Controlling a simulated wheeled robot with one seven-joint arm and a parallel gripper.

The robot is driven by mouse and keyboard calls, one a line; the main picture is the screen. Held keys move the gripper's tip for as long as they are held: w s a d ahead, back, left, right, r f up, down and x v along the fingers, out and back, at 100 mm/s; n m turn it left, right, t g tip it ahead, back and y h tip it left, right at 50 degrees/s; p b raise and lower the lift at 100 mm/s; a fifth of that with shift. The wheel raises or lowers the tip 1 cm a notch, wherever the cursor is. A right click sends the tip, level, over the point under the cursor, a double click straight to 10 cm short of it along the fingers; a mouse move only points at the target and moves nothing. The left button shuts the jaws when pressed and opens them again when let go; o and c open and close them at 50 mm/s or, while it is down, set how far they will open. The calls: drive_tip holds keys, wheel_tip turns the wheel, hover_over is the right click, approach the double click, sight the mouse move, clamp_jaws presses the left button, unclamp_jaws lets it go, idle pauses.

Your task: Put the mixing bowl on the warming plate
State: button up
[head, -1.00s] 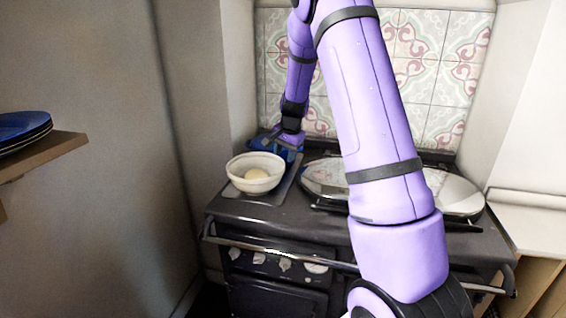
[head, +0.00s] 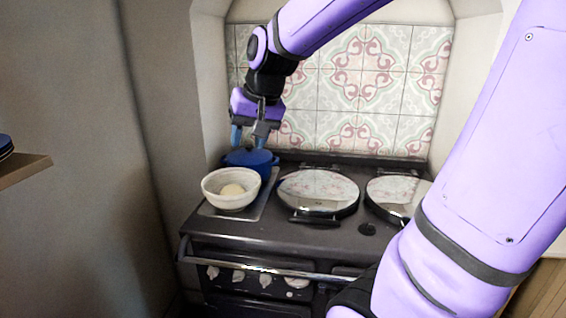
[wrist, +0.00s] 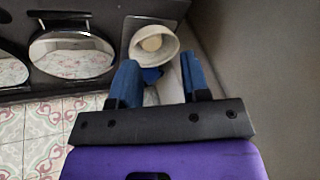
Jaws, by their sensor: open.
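The white mixing bowl (head: 231,189), with a pale round thing inside, sits upright on the flat grey warming plate (head: 259,207) at the left of the stove top. The bowl also shows in the wrist view (wrist: 154,43), beyond my fingertips. My gripper (head: 247,144) points down behind the bowl, apart from it, at a blue lidded pot (head: 262,161). Its blue fingers are spread with nothing held between them; the wrist view shows them apart (wrist: 160,75). Whether a fingertip touches the pot I cannot tell.
Two round shiny hob lids (head: 318,191) (head: 394,196) lie to the right of the plate. A rail (head: 270,267) runs along the stove front. A tiled wall (head: 345,85) stands behind, and a shelf with dark blue plates (head: 5,146) is at far left.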

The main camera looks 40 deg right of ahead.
drive_tip(key=s+a+n, duration=0.2)
drive_tip(key=s, duration=0.5)
drive_tip(key=s+a+n+t+h, duration=0.1)
drive_tip(key=s+a+n, duration=0.1)
drive_tip(key=s, duration=0.6)
drive_tip(key=shift+s+a+r+n, duration=0.25)
drive_tip(key=shift+a+r+n, duration=0.1)
drive_tip(key=shift+n, duration=0.15)
